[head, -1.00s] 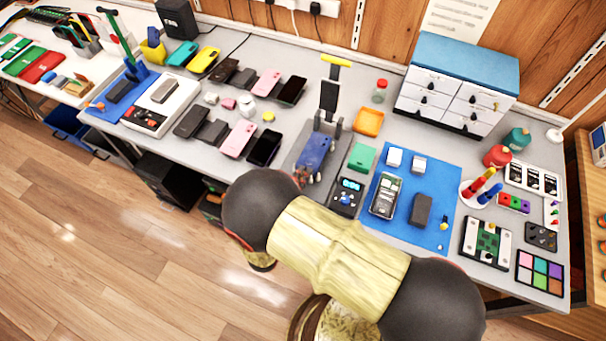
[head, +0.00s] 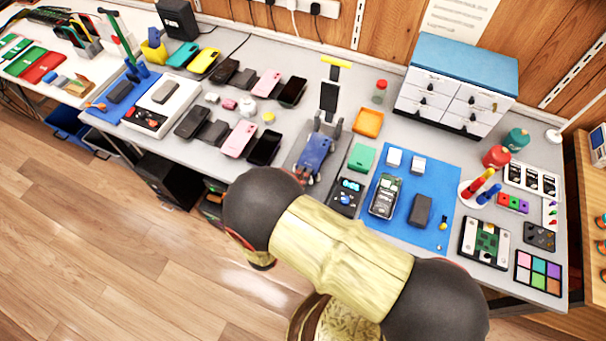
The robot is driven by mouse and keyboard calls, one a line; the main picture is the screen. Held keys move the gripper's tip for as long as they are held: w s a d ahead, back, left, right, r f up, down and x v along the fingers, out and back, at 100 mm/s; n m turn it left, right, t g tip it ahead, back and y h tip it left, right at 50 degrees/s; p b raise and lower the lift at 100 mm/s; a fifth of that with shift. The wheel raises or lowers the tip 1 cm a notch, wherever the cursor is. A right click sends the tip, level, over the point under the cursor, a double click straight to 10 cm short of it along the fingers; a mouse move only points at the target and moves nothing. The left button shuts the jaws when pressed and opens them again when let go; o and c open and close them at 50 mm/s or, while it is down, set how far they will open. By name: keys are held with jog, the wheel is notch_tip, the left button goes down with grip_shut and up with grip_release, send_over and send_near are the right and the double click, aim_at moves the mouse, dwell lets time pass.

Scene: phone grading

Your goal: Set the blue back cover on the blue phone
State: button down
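A blue, phone-shaped piece (head: 316,150) lies on the grey base of a press with a yellow handle (head: 337,62). I cannot tell whether this piece is the blue phone, its back cover or both together. Small reddish and grey bits show at its near end, too small to make out. An opened phone with its insides showing (head: 386,195) lies on the blue mat (head: 405,228). My gripper is not in view; only my arm's pale yellow link and dark joints show, in front of the bench.
A dark block (head: 421,209) lies on the mat. A black meter (head: 346,197), a green box (head: 362,157) and an orange tray (head: 368,122) stand close to the press. Several phones lie to its left. A drawer cabinet (head: 456,88) stands at the back.

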jog(key=shift+s+d+f+b, duration=0.1)
jog(key=shift+d+f+b, duration=0.1)
jog(key=shift+f, duration=0.15)
jog(key=shift+s+d+f+b, duration=0.1)
jog(key=shift+f+b, duration=0.1)
jog(key=shift+f, duration=0.1)
jog(key=c, duration=2.6)
grip_release()
jog(key=shift+o, duration=1.4)
jog(key=shift+w+a, duration=0.1)
jog(key=shift+w, duration=0.05)
jog(key=o, duration=0.4)
jog(key=shift+w+r, duration=0.1)
jog(key=shift+r, duration=0.05)
jog(key=shift+c, duration=0.2)
jog(key=shift+a, duration=0.1)
jog(key=shift+r, duration=0.1)
jog(key=shift+o, duration=0.6)
jog(key=o, duration=0.3)
jog(key=shift+o, duration=0.2)
